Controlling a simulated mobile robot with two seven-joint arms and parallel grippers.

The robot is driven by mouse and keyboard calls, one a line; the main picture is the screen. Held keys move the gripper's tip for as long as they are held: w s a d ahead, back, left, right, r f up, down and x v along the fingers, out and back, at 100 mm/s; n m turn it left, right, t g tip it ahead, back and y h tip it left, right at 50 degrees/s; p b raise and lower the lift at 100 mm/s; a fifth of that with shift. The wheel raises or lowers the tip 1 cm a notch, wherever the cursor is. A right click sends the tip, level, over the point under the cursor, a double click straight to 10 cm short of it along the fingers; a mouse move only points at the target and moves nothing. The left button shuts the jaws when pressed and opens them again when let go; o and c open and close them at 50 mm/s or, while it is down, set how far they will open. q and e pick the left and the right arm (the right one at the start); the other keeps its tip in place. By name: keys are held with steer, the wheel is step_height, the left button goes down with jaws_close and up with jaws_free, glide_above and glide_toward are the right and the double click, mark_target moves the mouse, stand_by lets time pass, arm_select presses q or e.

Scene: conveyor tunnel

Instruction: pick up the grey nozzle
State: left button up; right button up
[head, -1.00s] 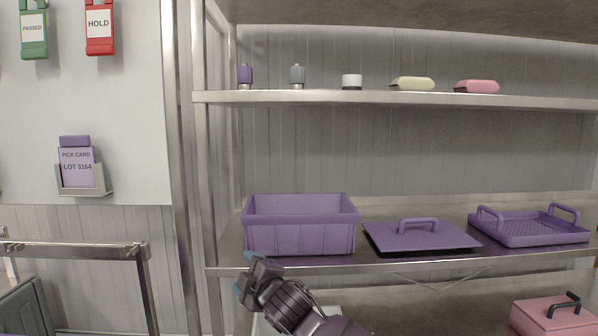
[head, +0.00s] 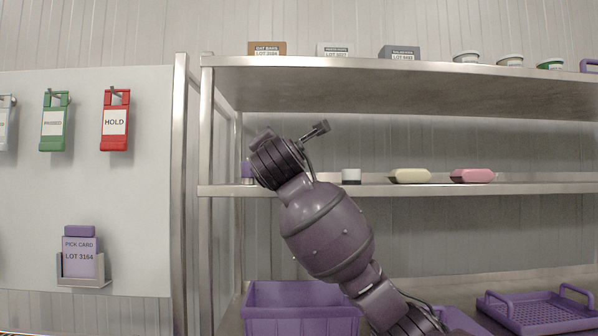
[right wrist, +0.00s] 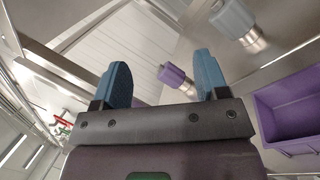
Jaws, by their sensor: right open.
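The grey nozzle (right wrist: 236,20) shows in the right wrist view at the upper right, with a grey body and a shiny metal end. It lies outside the gap between my fingers, beyond the right-hand finger. In the head view it is hidden behind my right arm. My right gripper (right wrist: 161,62) is open and empty, with blue fingertips apart. The purple nozzle (right wrist: 176,76) appears in the gap between the fingers in that view, apart from them. In the head view the purple nozzle (head: 246,170) is partly covered by my right wrist. My left gripper is not in view.
On the same shelf (head: 420,189) stand a white-and-black cap (head: 351,176), a cream block (head: 410,176) and a pink block (head: 472,176). A shelf above (head: 400,70) overhangs them. A metal post (head: 206,200) stands at the left. A purple bin (head: 300,295) sits below.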

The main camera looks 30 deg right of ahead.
steer(key=d+n+g+h, duration=0.1)
steer(key=d+n, duration=0.1)
steer(key=w+d+f+n+g+p, duration=0.1)
steer(key=d+n+g, duration=0.1)
steer(key=d, duration=0.1)
steer(key=w+d+f+n+g+h, duration=0.1)
steer(key=d+n+g, duration=0.1)
steer(key=shift+d+f+h, duration=0.25)
steer(key=shift+d+h, duration=0.05)
steer(key=p+x, duration=0.1)
steer(key=x, duration=0.1)
steer(key=p+x, duration=0.1)
steer(key=x, duration=0.2)
steer(key=shift+w+a+f, duration=0.1)
steer(key=shift+w+a, duration=0.1)
steer(key=shift+a, duration=0.05)
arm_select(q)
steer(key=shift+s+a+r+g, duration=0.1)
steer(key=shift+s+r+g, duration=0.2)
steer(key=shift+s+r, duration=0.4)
arm_select(e)
steer(key=shift+w+d+n, duration=0.3)
steer(key=c, duration=1)
